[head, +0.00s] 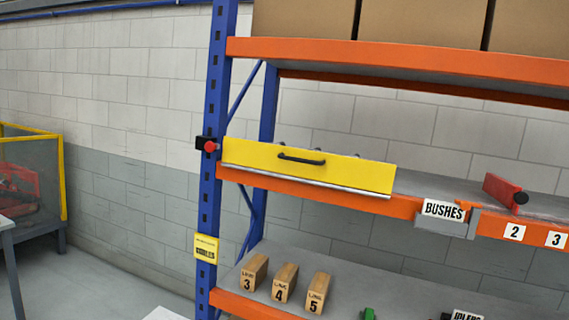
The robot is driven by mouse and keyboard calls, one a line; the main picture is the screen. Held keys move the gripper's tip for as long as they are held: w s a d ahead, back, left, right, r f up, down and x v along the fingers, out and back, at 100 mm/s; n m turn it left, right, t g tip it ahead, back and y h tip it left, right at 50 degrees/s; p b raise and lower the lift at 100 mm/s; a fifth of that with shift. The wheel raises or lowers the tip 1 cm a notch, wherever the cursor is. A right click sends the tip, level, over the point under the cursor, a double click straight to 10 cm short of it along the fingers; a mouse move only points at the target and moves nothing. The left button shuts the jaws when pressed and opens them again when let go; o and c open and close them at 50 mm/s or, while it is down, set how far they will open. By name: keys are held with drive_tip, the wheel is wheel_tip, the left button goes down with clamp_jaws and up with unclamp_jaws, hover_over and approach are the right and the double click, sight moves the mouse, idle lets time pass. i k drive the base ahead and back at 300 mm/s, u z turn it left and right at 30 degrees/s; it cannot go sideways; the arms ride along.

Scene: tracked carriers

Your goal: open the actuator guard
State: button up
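A long yellow panel (308,167) with a black handle (301,158), which looks like the actuator guard, stands along the front of the middle shelf at its left end. A metal strip runs along its lower edge. The panel is upright and covers most of what is behind it; only small dark tops (318,152) show above its upper edge. My gripper is not in view, and nothing is seen touching the panel or its handle.
A red button (210,146) on a black box sits on the blue post (213,190) left of the panel. A red block (504,193) is on the shelf at right, near the BUSHES label (443,210). Wooden blocks (285,282) stand on the shelf below. A yellow-framed cage (35,180) is far left.

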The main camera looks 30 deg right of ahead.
sight(372, 176)
drive_tip(key=u, duration=0.05)
drive_tip(key=i, duration=1)
drive_tip(key=z, duration=0.05)
